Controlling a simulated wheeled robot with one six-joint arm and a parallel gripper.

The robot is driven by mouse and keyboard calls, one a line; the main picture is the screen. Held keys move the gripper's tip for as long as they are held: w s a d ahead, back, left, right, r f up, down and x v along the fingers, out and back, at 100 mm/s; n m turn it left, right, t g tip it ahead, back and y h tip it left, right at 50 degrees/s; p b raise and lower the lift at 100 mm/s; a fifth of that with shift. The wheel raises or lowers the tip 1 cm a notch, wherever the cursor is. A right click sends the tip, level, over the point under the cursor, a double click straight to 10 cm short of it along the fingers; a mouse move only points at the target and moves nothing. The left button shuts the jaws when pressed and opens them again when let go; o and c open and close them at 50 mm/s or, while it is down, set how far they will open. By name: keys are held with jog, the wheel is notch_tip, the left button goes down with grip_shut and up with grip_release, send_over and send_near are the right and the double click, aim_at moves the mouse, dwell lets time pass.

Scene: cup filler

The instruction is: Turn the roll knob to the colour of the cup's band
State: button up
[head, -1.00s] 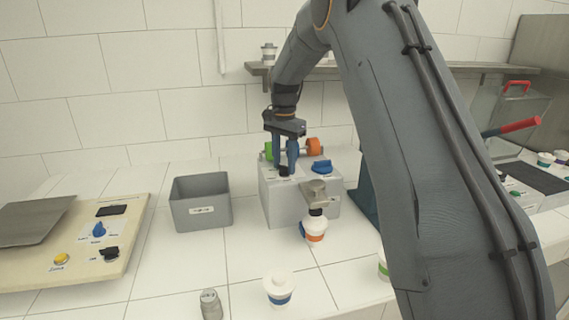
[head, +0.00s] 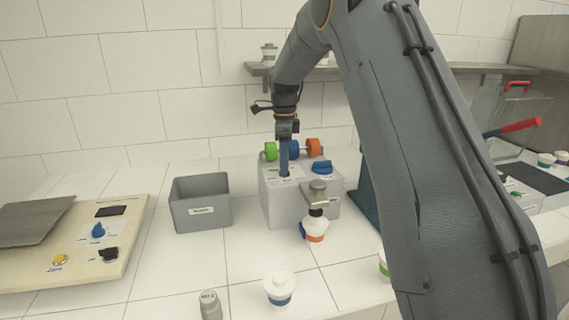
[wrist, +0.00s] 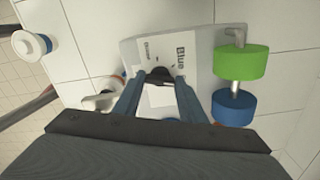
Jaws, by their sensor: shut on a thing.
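The grey filler box (head: 280,210) stands mid-counter, with a green roll (head: 270,150), a blue roll (head: 294,153) and an orange roll (head: 314,147) behind it. My gripper (head: 284,174) points down at the box top. In the wrist view its two blue fingers (wrist: 159,84) are shut on the black roll knob (wrist: 159,74). A printed label plate lies around the knob; "Blue" (wrist: 181,57) is readable on it, and another word is too small to read surely. The white cup (head: 313,230) below the nozzle shows an orange band. The fingers partly hide the knob.
A blue knob (head: 321,166) is on the box top, right of my gripper. A grey bin (head: 200,205) stands to the left. A blue-banded cup (head: 280,288) and a small grey canister (head: 209,305) stand in front. A shelf (head: 390,69) runs behind.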

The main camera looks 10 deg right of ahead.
jog(key=shift+r+m, duration=0.15)
jog(key=shift+m, duration=1.05)
jog(key=o, duration=1.1)
jog(key=shift+c, duration=0.2)
jog(key=shift+r+b, duration=1.25)
jog(key=shift+r, duration=2.6)
